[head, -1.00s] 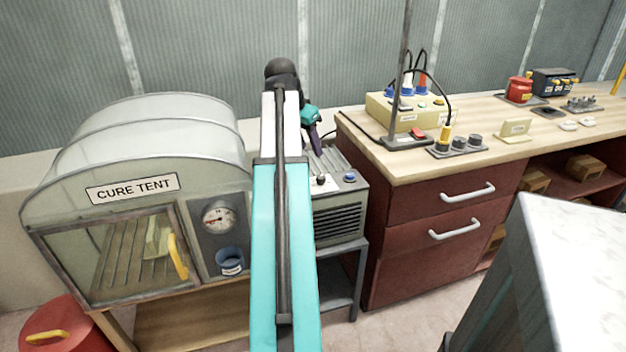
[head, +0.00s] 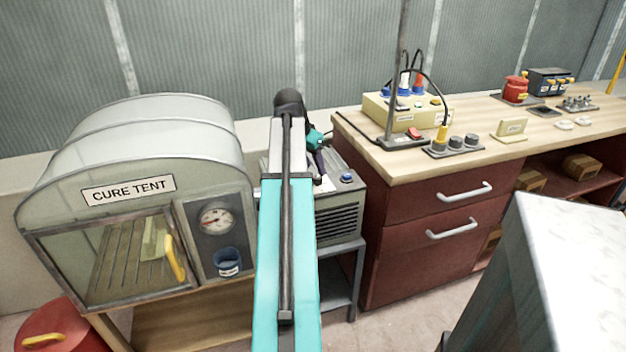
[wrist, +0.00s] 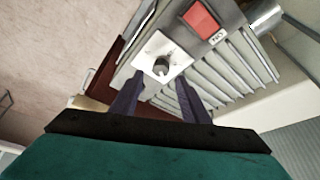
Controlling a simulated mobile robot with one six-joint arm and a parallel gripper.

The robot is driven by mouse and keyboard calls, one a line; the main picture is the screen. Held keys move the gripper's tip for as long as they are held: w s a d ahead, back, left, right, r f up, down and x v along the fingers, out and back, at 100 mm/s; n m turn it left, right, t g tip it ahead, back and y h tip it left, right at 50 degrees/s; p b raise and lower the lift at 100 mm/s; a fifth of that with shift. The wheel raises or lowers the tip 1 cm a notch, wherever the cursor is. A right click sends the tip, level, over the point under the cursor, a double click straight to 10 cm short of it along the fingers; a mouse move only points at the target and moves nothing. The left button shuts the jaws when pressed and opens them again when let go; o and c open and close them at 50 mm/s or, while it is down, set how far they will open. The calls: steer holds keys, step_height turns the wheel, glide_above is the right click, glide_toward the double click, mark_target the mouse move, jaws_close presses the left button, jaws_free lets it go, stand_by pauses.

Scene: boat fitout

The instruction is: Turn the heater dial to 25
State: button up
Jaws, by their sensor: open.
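The heater (head: 338,224) is a grey box with a slatted grille, standing on a low stand right of the cure tent. Its dial (wrist: 161,65) is a small dark knob on a white plate (wrist: 174,52) in the wrist view. Scale marks on the plate are too small to read. My gripper (wrist: 160,79) is open, with one purple finger on each side of the dial's near side. I cannot tell whether either finger touches it. In the head view my gripper (head: 319,166) is over the heater's top and hides the dial.
A red switch (wrist: 200,19) sits near the dial on the heater. The cure tent (head: 130,150), with a gauge and blue knob, stands close on the left. The red drawer cabinet (head: 440,215) and its worktop are close on the right. A pale-topped block (head: 575,250) stands front right.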

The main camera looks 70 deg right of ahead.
mark_target(318, 177)
steer(key=shift+x, duration=2.45)
steer(key=c, duration=1.1)
